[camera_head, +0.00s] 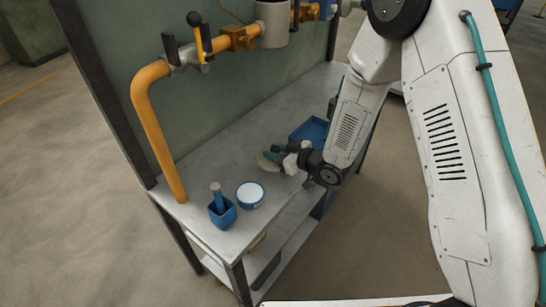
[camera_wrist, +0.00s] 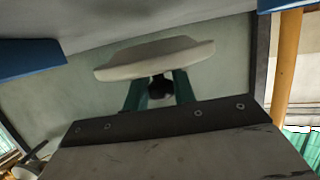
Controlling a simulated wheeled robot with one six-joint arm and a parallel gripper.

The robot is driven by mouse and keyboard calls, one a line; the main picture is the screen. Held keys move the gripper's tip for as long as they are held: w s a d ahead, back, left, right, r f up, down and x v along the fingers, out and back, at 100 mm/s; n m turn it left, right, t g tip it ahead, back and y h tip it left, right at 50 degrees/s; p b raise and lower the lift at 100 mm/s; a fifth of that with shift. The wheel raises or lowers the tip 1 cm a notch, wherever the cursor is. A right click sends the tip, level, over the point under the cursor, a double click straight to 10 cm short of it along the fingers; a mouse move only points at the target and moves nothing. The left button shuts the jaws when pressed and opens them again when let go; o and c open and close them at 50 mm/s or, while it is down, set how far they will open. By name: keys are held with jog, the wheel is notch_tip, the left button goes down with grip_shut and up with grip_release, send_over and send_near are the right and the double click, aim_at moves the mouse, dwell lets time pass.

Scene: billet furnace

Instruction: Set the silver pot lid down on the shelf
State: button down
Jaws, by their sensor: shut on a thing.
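The pale silver-grey pot lid (camera_head: 268,163) is at my gripper (camera_head: 275,156), over the middle of the grey shelf top (camera_head: 213,160). In the wrist view the lid (camera_wrist: 155,58) is a broad pale disc beyond the two teal fingers of my gripper (camera_wrist: 160,90). The fingers are shut on its dark knob (camera_wrist: 160,87). I cannot tell whether the lid touches the shelf surface.
A round white-topped container with a blue rim (camera_head: 250,195) and a square blue holder (camera_head: 222,214) with an upright handle stand at the near end. A blue tray (camera_head: 310,130) lies behind my gripper. An orange pipe (camera_head: 152,120) rises along the back panel.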

jog(key=f, duration=0.3)
jog(key=shift+d+f, duration=0.1)
jog(key=shift+d, duration=0.3)
jog(key=shift+s+a+f, duration=0.1)
jog(key=shift+a+f, duration=0.05)
jog(key=shift+a, duration=0.1)
jog(key=c, duration=1.1)
grip_release()
jog(key=shift+f, duration=0.15)
jog(key=shift+c, duration=0.2)
jog(key=shift+d, duration=0.1)
jog(key=shift+r, duration=0.2)
jog(key=v, duration=1.2)
